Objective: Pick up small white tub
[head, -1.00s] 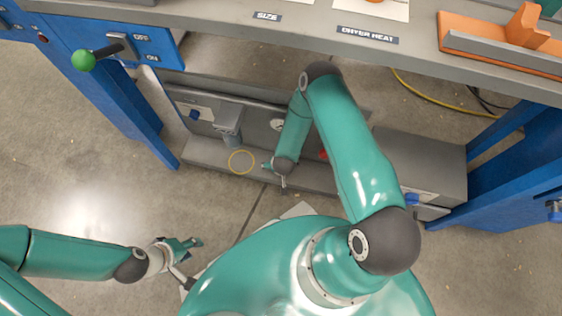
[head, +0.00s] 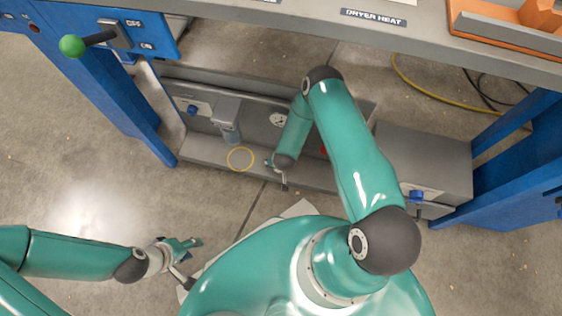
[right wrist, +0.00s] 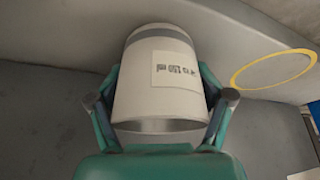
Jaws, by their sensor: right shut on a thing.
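The small white tub (right wrist: 160,62) fills the middle of the right wrist view. It has a grey band at one end and a printed label reading about 150 ml. My right gripper (right wrist: 160,100) is shut on it, with one finger against each side. In the head view I cannot make out the tub; my right gripper (head: 277,172) is small there, low at the grey shelf, partly covered by its own arm. My left gripper (head: 188,257) is at the lower left over the floor, its fingers apart and empty.
A grey low shelf (head: 210,152) carries a yellow ring mark (head: 241,159), left of my right gripper, with a grey post unit (head: 227,115) behind it. Blue legs (head: 120,110) flank the shelf. A counter edge (head: 300,22) overhangs it. Open floor lies at the left.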

